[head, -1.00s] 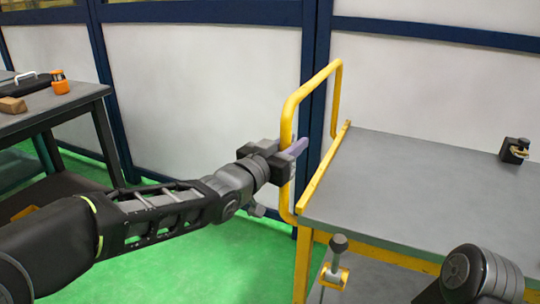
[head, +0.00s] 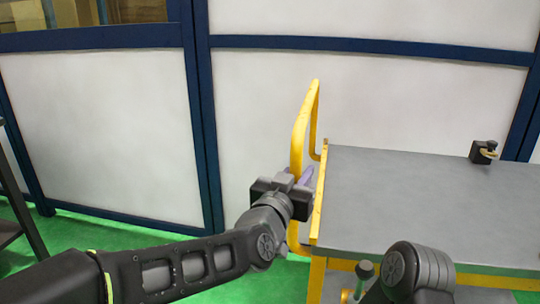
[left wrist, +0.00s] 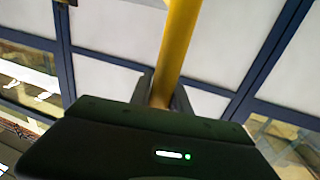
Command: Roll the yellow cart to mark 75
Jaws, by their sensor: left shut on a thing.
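The yellow cart has a grey top (head: 400,205) with a yellow edge, at the right of the head view. Its yellow push handle (head: 301,125) rises at the cart's left end. My left gripper (head: 296,184) is shut on the handle's near upright. In the left wrist view the yellow handle bar (left wrist: 175,55) runs down between the two dark fingers (left wrist: 163,92). A dark rounded part of my right arm shows at the bottom of the head view; its gripper is out of view. No mark 75 shows in these frames.
A small black block with a brass-coloured part (head: 484,152) sits on the cart top's far side. White wall panels (head: 110,130) in blue frames stand behind the cart. Green floor (head: 120,236) is open at the left. A dark table leg (head: 22,200) shows at the left edge.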

